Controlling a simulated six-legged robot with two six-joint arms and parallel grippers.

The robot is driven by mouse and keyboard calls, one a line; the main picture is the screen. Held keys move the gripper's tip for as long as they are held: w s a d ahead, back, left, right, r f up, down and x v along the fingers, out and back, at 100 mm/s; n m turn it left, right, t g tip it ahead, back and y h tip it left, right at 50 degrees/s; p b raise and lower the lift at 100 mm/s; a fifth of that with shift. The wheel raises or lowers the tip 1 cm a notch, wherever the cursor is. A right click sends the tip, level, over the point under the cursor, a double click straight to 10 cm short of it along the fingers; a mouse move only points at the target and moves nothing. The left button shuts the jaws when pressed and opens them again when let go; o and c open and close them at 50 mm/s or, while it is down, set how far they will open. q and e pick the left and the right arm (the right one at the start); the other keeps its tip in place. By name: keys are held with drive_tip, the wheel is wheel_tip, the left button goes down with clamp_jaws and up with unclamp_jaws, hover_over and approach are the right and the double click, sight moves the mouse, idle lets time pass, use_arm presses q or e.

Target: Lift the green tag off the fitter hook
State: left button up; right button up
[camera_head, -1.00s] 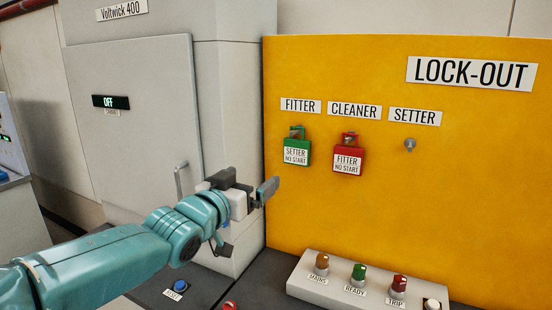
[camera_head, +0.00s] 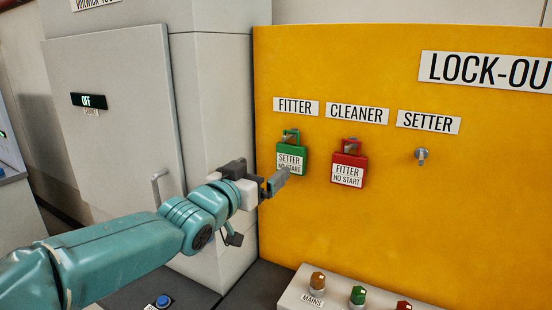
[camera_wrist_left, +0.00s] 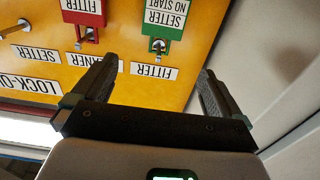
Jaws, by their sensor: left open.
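The green tag (camera_head: 290,161), marked SETTER NO START, hangs by its loop on the hook (camera_head: 290,138) under the FITTER label (camera_head: 296,107). In the left wrist view the green tag (camera_wrist_left: 163,22) appears upside down, beyond the fingers and roughly between them. My left gripper (camera_head: 258,174) is open and empty, just left of and slightly below the tag; in the head view a fingertip overlaps the tag's lower edge. I cannot tell if it touches. The left wrist view shows both fingers (camera_wrist_left: 158,72) spread apart. My right gripper is out of view.
A red tag (camera_head: 349,164) marked FITTER NO START hangs under CLEANER, close right of the green one. The SETTER hook (camera_head: 422,154) is bare. The yellow board (camera_head: 400,230) is clear below the tags. A knob panel (camera_head: 330,299) and grey cabinet (camera_head: 110,130) flank the space.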

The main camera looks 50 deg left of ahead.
sight(289, 148)
use_arm(q)
drive_tip(key=p+x, duration=0.2)
drive_tip(key=x, duration=0.5)
drive_tip(key=p+x, duration=0.3)
drive_tip(key=x, duration=0.4)
drive_tip(key=shift+w+a+f, duration=0.15)
drive_tip(key=shift+a+f, duration=0.05)
drive_tip(key=shift+a, duration=0.1)
drive_tip(key=shift+w+p, duration=0.3)
drive_tip(key=shift+s+r, duration=0.1)
drive_tip(key=shift+s, duration=0.15)
drive_tip(key=shift+w, duration=0.25)
drive_tip(key=c, duration=0.9)
drive_tip(key=shift+o, duration=0.6)
drive_tip(key=shift+s, duration=0.15)
drive_tip(key=c, duration=0.4)
drive_tip(key=shift+c, duration=0.2)
